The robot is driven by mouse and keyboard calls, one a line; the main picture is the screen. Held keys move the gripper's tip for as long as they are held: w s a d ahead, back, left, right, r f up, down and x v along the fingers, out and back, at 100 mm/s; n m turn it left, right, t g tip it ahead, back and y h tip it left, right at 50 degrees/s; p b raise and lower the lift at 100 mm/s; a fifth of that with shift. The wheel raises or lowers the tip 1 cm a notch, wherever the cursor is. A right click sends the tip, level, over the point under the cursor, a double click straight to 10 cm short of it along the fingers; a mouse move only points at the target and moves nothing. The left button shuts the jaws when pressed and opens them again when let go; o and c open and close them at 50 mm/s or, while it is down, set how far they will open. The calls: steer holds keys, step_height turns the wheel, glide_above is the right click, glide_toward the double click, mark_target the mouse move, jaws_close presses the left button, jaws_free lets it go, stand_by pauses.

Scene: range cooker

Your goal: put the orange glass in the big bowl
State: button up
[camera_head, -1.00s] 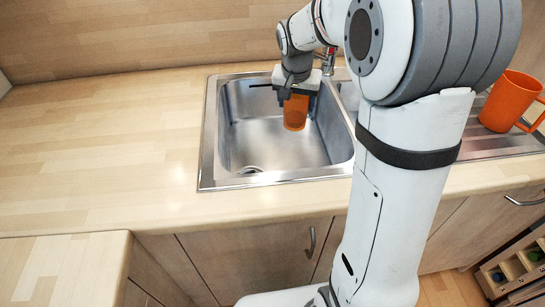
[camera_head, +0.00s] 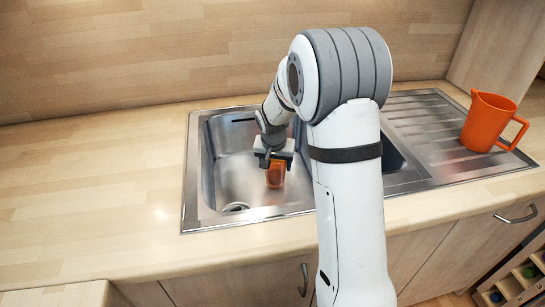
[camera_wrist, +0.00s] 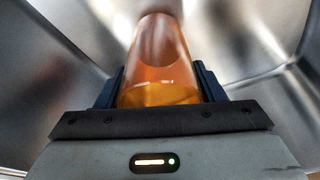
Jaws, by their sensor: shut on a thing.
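The orange glass (camera_head: 276,174) is see-through and is held in my gripper (camera_head: 275,162), inside the big sink bowl (camera_head: 235,190). In the wrist view the orange glass (camera_wrist: 158,65) stands between the two dark fingers of my gripper (camera_wrist: 160,90), which are shut on it. The steel walls of the bowl surround it. The bowl's drain shows at the front left of its floor. I cannot tell whether the glass touches the bowl's floor.
An orange jug (camera_head: 488,122) stands on the ribbed drainboard (camera_head: 425,125) at the right. My arm covers much of the smaller bowl (camera_head: 393,158). The wooden worktop (camera_head: 95,190) left of the sink is clear.

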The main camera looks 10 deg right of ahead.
steer(key=w, duration=0.4)
steer(key=shift+w+p, duration=0.2)
steer(key=shift+p, duration=0.1)
steer(key=shift+s+f, duration=0.15)
steer(key=shift+f, duration=0.4)
steer(key=shift+f+b, duration=0.25)
steer(key=shift+b, duration=0.05)
steer(key=o, duration=1.1)
steer(key=shift+r, duration=0.1)
steer(key=shift+o, duration=0.2)
